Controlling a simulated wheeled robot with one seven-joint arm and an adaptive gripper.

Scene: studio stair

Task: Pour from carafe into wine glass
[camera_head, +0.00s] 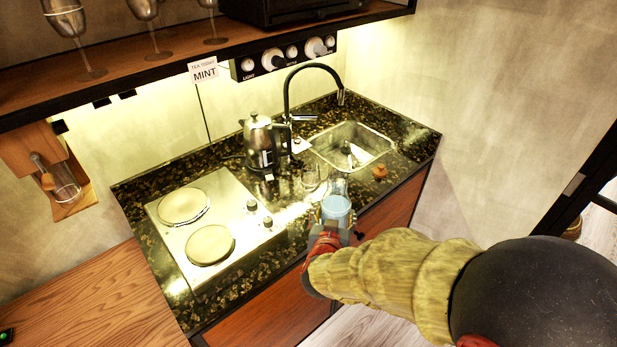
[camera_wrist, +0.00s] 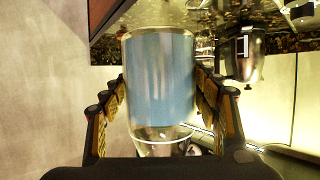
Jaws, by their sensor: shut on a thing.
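A clear glass carafe (camera_head: 337,208) with pale blue liquid is in my gripper (camera_head: 335,222) at the counter's front edge. In the wrist view the carafe (camera_wrist: 160,80) fills the middle, with a finger pad of my gripper (camera_wrist: 161,88) on each side. That view looks upside down, with the counter at the top. A clear glass (camera_head: 311,177) stands on the counter just behind and left of the carafe; whether it has a stem is too small to tell. The carafe looks roughly upright, and no liquid is seen leaving it.
A metal kettle (camera_head: 260,143) stands behind the clear glass. A two-plate hob (camera_head: 212,222) is at left, and a sink (camera_head: 352,147) with a black tap (camera_head: 290,95) at back right. A small cork-coloured stopper (camera_head: 379,172) lies right of the carafe. Stemmed glasses (camera_head: 70,20) stand on the shelf.

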